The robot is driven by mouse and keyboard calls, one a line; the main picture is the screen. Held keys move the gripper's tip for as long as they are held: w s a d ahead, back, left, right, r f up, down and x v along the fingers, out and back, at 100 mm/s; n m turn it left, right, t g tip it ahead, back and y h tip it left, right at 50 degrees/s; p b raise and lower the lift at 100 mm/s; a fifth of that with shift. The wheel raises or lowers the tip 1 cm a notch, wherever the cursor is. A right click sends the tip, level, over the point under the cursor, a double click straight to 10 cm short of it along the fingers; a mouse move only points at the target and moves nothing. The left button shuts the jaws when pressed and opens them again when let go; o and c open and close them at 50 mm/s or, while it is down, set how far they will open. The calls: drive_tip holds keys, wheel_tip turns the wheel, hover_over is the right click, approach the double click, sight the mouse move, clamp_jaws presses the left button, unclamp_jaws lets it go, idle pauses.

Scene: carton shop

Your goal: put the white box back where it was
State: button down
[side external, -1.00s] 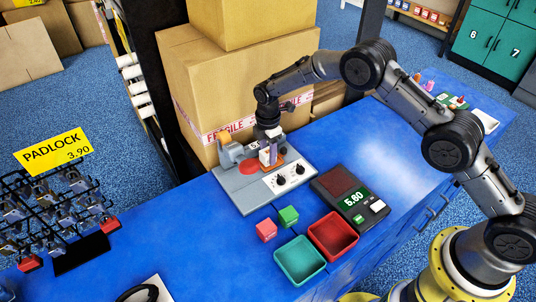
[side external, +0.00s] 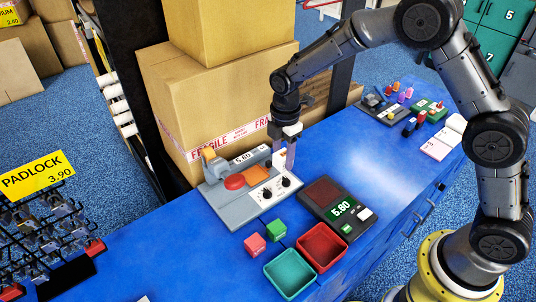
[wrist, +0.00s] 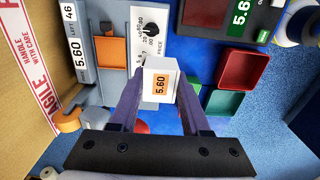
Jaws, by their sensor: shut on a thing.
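The white box (wrist: 160,80) bears an orange 5.60 label and sits between the two purple fingers of my gripper (wrist: 160,100) in the wrist view. The fingers are shut on it. In the side view my gripper (side external: 285,158) holds it over the right part of a grey labelling machine (side external: 222,196), near the knobs. The machine has a red button (side external: 234,182), a bare orange pad (side external: 257,174) and a display (side external: 244,159) reading 5.60.
In front are a red tray (side external: 321,262), a teal tray (side external: 290,292), a pink cube (side external: 255,245) and a green cube (side external: 276,229). Large cartons (side external: 215,100) stand behind.

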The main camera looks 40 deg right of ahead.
drive_tip(key=s+d+f, duration=0.1)
drive_tip(key=s+d, duration=0.1)
drive_tip(key=s, duration=2)
hover_over(295, 221)
drive_tip(key=s, duration=0.1)
drive_tip(key=f, duration=0.8)
drive_tip(key=shift+d+f, duration=0.25)
drive_tip(key=shift+f, duration=0.1)
drive_tip(key=shift+w+a+f, duration=0.15)
drive_tip(key=shift+w+f, duration=0.35)
drive_tip(key=shift+f, duration=1.6)
drive_tip(key=shift+f, duration=0.1)
drive_tip(key=shift+c, duration=1.8)
unclamp_jaws()
